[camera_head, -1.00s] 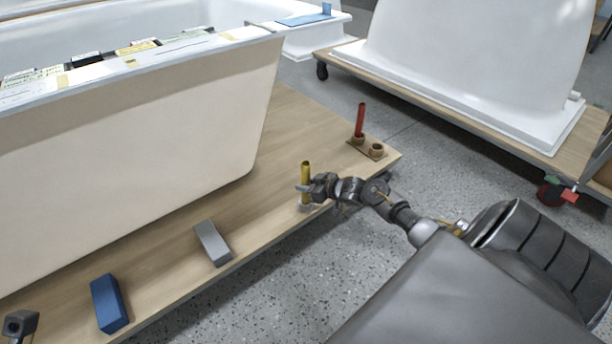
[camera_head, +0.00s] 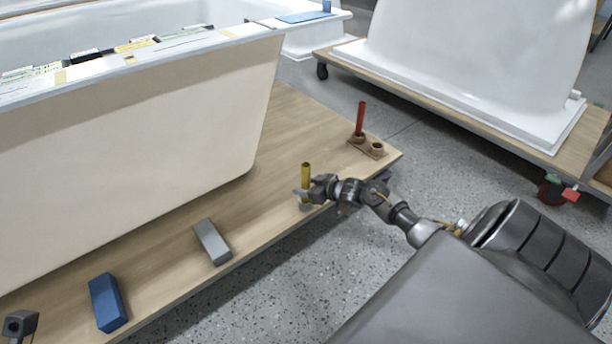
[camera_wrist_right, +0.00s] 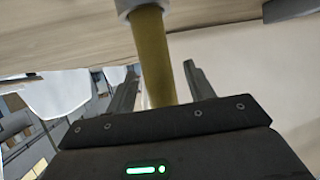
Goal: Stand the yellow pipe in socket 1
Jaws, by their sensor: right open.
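The yellow pipe (camera_head: 305,170) stands upright in a pale round holder (camera_head: 305,206) near the front edge of the wooden platform. My right gripper (camera_head: 304,190) is at the pipe, low on it, with its fingers open. In the right wrist view the pipe (camera_wrist_right: 155,60) runs between the two open fingers (camera_wrist_right: 160,85), with a gap on each side. A brown socket board (camera_head: 367,148) lies at the platform's right corner. A red pipe (camera_head: 360,119) stands in its left socket; its right socket (camera_head: 376,148) is empty. No socket number is legible. Part of my left arm (camera_head: 19,325) shows at the bottom left; its fingers are not clear.
A grey block (camera_head: 212,242) and a blue block (camera_head: 108,302) lie on the wooden platform (camera_head: 270,215) left of the pipe. A large cream bathtub shell (camera_head: 130,160) stands behind them. Bare platform lies between the yellow pipe and the socket board.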

